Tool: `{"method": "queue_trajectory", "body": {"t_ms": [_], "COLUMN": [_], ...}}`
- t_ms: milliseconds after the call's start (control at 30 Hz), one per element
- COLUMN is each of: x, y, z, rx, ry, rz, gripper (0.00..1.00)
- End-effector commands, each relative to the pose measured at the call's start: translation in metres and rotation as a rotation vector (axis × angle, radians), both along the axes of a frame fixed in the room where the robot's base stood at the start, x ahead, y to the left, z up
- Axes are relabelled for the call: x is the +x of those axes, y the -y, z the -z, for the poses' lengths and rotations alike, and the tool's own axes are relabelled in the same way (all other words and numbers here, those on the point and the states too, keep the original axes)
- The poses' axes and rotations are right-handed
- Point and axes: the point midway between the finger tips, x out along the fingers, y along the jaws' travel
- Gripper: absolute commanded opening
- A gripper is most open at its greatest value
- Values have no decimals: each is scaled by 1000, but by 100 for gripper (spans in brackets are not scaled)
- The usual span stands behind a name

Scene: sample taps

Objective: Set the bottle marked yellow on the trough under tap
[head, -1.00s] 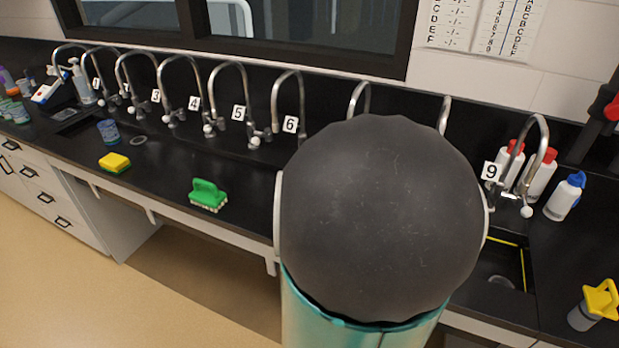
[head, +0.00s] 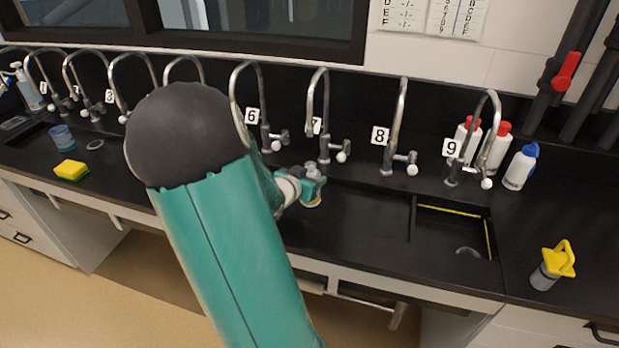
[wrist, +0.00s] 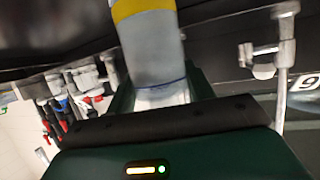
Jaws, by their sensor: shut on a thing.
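My gripper (head: 312,187) is in front of tap 7 (head: 322,115), above the black trough (head: 368,208), partly hidden by my arm in the head view. It is shut on a bottle (head: 311,168), of which only the pale top and a bit of yellow below show there. In the wrist view the bottle (wrist: 155,55) is grey and clear-looking, with a yellow band and a blue line, between the fingers. I cannot tell whether its base touches the trough.
Tap 6 (head: 262,108) stands to the left, tap 8 (head: 397,130) and tap 9 (head: 482,140) to the right. A sink (head: 440,240) opens at the right. A yellow-topped container (head: 552,266) and a blue-capped bottle (head: 521,167) stand beyond it.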

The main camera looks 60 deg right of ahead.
Motion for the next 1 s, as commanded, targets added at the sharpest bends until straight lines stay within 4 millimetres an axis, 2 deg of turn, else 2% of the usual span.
{"method": "queue_trajectory", "body": {"t_ms": [367,400,500,867,1000], "x": [0,0,0,0,3], "y": [0,0,0,0,-16], "z": [4,4,4,-1,-7], "rx": [0,0,0,-1,-2], "ry": [-1,0,0,2,5], "rz": [0,0,0,0,-3], "gripper": [30,58,74,74,74]}}
